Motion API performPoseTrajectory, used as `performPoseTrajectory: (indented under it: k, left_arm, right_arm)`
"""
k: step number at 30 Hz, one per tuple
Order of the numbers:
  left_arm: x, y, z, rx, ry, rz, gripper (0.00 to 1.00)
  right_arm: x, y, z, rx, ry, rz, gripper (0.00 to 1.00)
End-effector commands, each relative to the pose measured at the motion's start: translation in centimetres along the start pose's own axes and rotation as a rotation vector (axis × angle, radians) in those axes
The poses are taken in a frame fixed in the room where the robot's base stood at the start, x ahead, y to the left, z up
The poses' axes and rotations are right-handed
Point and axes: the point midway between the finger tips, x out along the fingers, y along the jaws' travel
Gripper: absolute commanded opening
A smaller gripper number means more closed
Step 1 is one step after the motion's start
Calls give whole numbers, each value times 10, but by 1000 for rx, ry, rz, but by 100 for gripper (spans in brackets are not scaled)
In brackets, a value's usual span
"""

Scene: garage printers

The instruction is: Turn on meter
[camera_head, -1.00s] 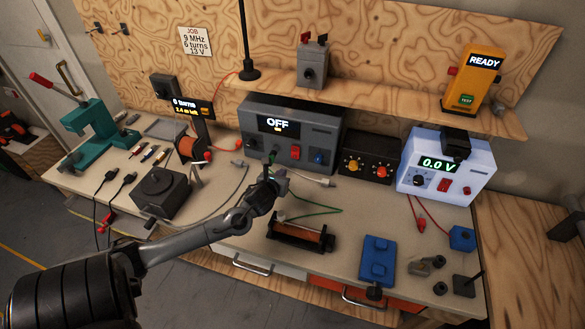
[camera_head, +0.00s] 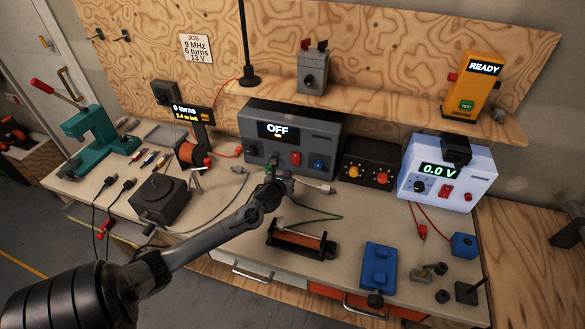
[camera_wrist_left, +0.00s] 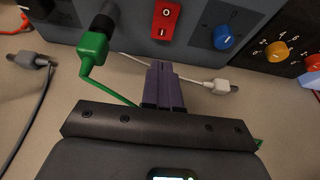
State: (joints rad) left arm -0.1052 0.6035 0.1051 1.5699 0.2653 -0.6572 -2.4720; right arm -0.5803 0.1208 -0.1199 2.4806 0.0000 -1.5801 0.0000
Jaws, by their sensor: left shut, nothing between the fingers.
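The grey meter box (camera_head: 323,145) stands at the back of the bench, and its display reads OFF. A red rocker switch (camera_head: 295,159) sits on its front. In the left wrist view the red rocker switch (camera_wrist_left: 166,20), marked O and I, is at the top, with a blue knob (camera_wrist_left: 224,37) to its right. My left gripper (camera_head: 281,168) is in front of the box's lower front. Its fingers (camera_wrist_left: 163,72) are shut and empty, pointing toward the switch, apparently just short of it. My right gripper is not in view.
A green plug (camera_wrist_left: 93,48) is in the box's front, left of my fingers. A white plug (camera_wrist_left: 218,86) lies on the bench to the right. A black box with knobs (camera_head: 368,166) and a white supply reading 0.0 V (camera_head: 480,171) stand to the right. A copper coil (camera_head: 300,241) lies nearer.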

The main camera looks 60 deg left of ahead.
Motion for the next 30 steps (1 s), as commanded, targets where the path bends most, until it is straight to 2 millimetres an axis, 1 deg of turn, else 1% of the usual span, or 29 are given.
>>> performPoseTrajectory:
  k: [1, 6, 12, 19, 30]
  left_arm:
    - [10, -1, 0, -4, 0, 0, 0]
    - [38, 0, 0, -4, 0, 0, 0]
    - [60, -1, 7, -3, 0, 0, 0]
    - [72, -1, 11, 0, 0, -1, 0]
    - [73, -1, 11, 1, 0, -1, 0]
  right_arm:
    - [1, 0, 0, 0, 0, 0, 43]
    - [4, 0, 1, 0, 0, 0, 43]
    - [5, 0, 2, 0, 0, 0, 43]
    - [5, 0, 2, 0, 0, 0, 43]
    - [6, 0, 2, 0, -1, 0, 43]
